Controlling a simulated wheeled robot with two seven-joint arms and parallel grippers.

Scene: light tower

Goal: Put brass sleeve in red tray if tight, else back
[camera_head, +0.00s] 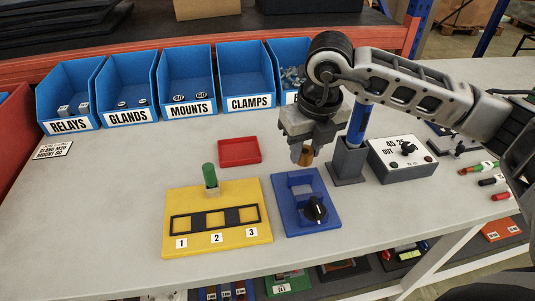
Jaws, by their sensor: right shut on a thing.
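The brass sleeve (305,158) is a small brownish-gold piece between the fingertips of my right gripper (305,152). My right gripper is shut on it and points down, just above the back of a blue fixture (315,225) with a black knob. Whether the sleeve touches the fixture I cannot tell. The red tray (239,151) lies empty on the bench to the left of the gripper. A yellow board (180,242) with slots marked 1, 2 and 3 lies at the front; a green cylinder (209,176) stands upright at its back edge. My left gripper is not in view.
Blue bins (130,118) labelled RELAYS, GLANDS, MOUNTS and CLAMPS line the back. A blue post on a dark base (347,163) stands right beside the gripper, with a grey box with knob (402,158) further right. The bench left of the yellow board is clear.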

